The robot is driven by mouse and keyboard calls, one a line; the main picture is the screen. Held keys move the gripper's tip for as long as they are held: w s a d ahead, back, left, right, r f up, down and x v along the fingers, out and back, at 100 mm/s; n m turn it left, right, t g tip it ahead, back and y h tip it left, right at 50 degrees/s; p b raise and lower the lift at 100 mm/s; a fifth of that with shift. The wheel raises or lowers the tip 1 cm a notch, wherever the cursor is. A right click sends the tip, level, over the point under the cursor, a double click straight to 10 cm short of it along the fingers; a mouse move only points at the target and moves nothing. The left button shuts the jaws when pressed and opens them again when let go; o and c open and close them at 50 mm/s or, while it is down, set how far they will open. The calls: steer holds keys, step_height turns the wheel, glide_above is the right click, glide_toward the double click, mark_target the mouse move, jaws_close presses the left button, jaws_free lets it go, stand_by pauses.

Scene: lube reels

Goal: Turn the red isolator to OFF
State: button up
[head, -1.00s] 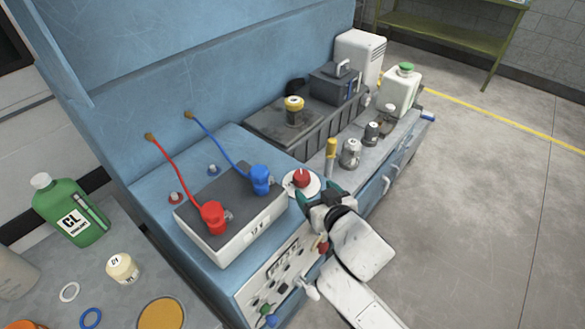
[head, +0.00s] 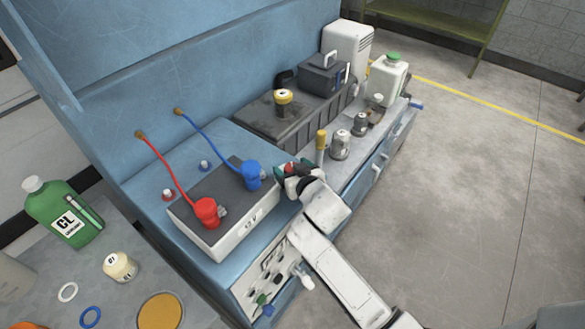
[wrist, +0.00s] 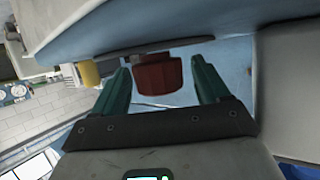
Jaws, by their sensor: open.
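The red isolator (wrist: 158,76) shows in the wrist view as a dark red knob between my two green fingers, with a visible gap to each finger. In the head view my gripper (head: 291,170) is at the isolator's place, just right of the white box with the blue plug, and hides most of the knob and its round white plate. My gripper is open and I see no finger closed on the knob. The isolator's setting and any OFF mark cannot be read.
A white box (head: 232,240) with a red plug (head: 207,211) and a blue plug (head: 252,176) stands left of my gripper. A yellow-topped post (head: 321,140) and several grey fittings stand close on the right. A grey tank (head: 250,119) is behind.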

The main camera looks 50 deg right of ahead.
steer(key=c, duration=0.9)
steer(key=shift+c, duration=0.2)
